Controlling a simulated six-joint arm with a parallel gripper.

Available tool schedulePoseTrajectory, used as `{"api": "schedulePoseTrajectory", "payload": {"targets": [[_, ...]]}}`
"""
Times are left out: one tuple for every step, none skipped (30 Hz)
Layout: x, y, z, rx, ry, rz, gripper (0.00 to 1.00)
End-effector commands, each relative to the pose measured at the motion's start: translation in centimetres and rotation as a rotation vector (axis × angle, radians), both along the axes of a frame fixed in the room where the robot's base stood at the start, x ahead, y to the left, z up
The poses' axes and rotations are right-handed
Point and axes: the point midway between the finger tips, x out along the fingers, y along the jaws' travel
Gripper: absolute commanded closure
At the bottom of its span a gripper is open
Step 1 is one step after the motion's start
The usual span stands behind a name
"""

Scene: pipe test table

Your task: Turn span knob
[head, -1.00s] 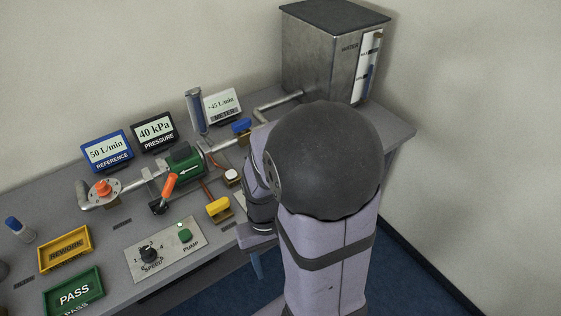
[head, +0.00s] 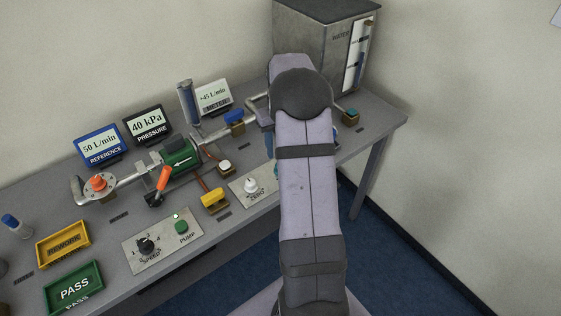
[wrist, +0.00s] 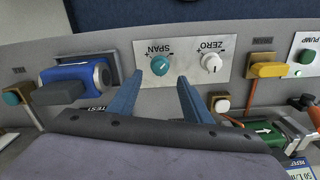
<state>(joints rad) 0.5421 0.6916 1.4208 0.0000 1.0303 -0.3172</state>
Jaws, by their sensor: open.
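The span knob (wrist: 160,66) is a teal dial with a white pointer mark on a pale panel (wrist: 186,49), seen upside down in the wrist view. The white zero knob (wrist: 211,63) sits beside it and also shows in the head view (head: 250,186). My gripper (wrist: 161,78) has two blue fingers, spread apart with nothing between them. In the wrist view the span knob appears framed between the fingertips; I see no contact, and the height gap is hard to judge. In the head view my arm covers most of the gripper and the span side of the panel.
A blue cylindrical part (wrist: 78,78) lies left of the fingers in the wrist view. A yellow handle (wrist: 268,70) and a white button (wrist: 221,104) are to the right. The meter display (head: 214,98) reads about +45 L/min; the reference display (head: 100,147) reads 50 L/min.

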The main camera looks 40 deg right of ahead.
Motion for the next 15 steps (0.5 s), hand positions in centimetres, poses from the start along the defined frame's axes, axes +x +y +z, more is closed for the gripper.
{"api": "schedulePoseTrajectory", "payload": {"targets": [[0.0, 0.0, 0.1, 0.000, 0.000, 0.015, 0.55], [0.0, 0.0, 0.1, 0.000, 0.000, 0.019, 0.55], [0.0, 0.0, 0.1, 0.000, -0.001, 0.023, 0.55], [0.0, 0.0, 0.0, 0.000, 0.000, 0.024, 0.55], [0.0, 0.0, 0.0, 0.000, 0.000, 0.024, 0.55], [0.0, 0.0, -0.1, 0.000, 0.000, 0.024, 0.55], [0.0, 0.0, -0.2, 0.000, 0.001, 0.024, 0.55], [0.0, 0.1, -0.3, 0.000, 0.001, 0.023, 0.55], [0.0, 0.1, -0.6, 0.001, 0.002, 0.023, 0.55], [0.0, 0.1, -0.8, 0.001, 0.002, 0.023, 0.55], [0.0, 0.1, -1.1, 0.001, 0.002, 0.023, 0.55], [-0.1, 0.1, -1.6, 0.002, 0.004, 0.023, 0.55], [-0.1, 0.1, -1.9, 0.002, 0.003, 0.023, 0.55], [-0.1, 0.1, -2.2, 0.002, 0.003, 0.023, 0.55], [-0.1, 0.1, -2.8, 0.002, 0.003, 0.022, 0.55]]}}
